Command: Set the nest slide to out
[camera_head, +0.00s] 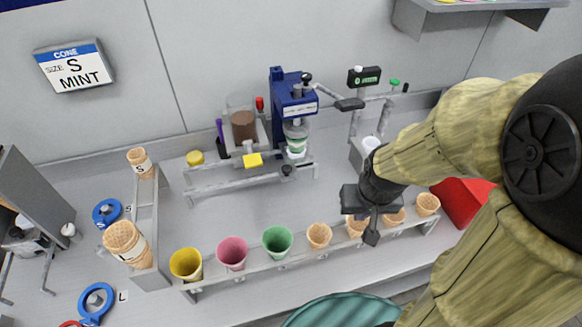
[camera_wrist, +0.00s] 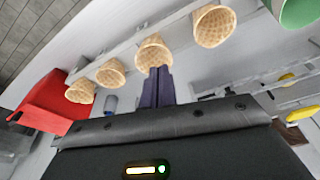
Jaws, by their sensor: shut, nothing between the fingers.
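The blue press (camera_head: 291,95) stands at the back middle of the counter. A clear and green cup-like part (camera_head: 296,135) sits under its head. A low metal rail frame (camera_head: 235,183) lies in front of it, with a small black knob (camera_head: 287,170) near its right end. I cannot tell for sure which part is the nest slide. My gripper (camera_head: 371,236) is shut and empty, pointing down at the cone rack, to the right and front of the press. Its closed fingers (camera_wrist: 157,86) show in front of a waffle cone (camera_wrist: 153,54) in the wrist view.
A cone rack (camera_head: 255,265) runs along the front with yellow, pink, green and plain cones. A red bin (camera_head: 463,201) stands right of my gripper. Counter between rack and press is mostly clear.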

